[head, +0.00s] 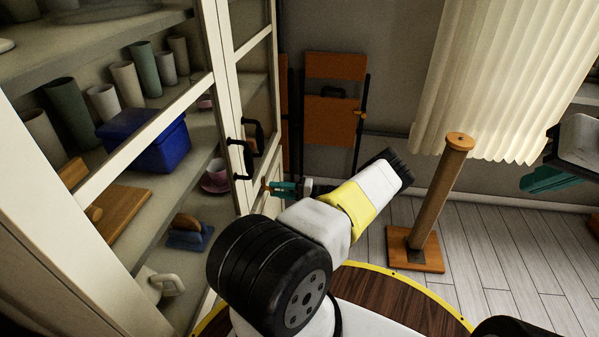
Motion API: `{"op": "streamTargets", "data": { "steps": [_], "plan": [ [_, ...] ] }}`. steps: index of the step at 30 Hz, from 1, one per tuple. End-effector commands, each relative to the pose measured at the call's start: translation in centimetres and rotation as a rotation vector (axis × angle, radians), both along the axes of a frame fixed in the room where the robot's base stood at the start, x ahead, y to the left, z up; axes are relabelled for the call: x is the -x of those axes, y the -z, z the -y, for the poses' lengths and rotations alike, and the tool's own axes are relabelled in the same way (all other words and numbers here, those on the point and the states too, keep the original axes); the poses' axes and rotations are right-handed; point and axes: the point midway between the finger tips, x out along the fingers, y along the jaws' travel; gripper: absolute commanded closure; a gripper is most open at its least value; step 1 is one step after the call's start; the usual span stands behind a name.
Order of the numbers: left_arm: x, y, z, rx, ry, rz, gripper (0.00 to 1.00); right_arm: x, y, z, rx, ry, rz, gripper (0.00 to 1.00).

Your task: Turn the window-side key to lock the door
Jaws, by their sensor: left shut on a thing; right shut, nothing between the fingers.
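The white-framed cabinet door (239,110) with two black handles (247,148) stands at left centre. My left gripper (272,187) has teal fingers shut at the door's edge, just below and right of the handles. A small brass-coloured bit, apparently the key (265,185), shows at its fingertips. The rest of the key and the keyhole are hidden, so I cannot tell how far the key is turned. My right gripper (540,180), also with teal fingers, is shut and empty at the right edge, far from the door.
Shelves behind the doors hold cups, a blue box (150,143) and a pink cup (216,175). A scratching post (437,200) stands on the floor at right. Folded orange chairs (335,100) lean by the wall. A pale curtain (500,80) hangs at the upper right.

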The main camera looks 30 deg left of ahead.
Motion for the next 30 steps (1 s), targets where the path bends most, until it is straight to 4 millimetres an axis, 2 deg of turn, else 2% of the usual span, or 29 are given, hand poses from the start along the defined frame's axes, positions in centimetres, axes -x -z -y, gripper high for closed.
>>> {"op": "streamTargets", "data": {
  "steps": [3,4,7,18,30],
  "plan": [
    [0.0,0.1,0.1,0.003,0.0,0.002,1.0,0.0,0.0,0.0,0.0,0.0,0.0,1.0],
    [0.0,0.1,0.1,0.003,0.0,0.002,0.66,0.0,0.0,0.0,0.0,0.0,0.0,1.0],
    [0.0,0.1,0.1,0.002,0.0,0.001,0.48,0.0,0.0,0.0,0.0,0.0,0.0,1.0],
    [-0.2,0.1,0.4,0.002,0.001,0.001,0.48,0.0,0.0,0.0,0.0,0.0,0.0,1.0],
    [-2.1,0.1,6.3,0.002,0.003,0.002,0.48,0.0,0.0,0.0,0.0,0.0,0.0,1.0]
  ]
}}
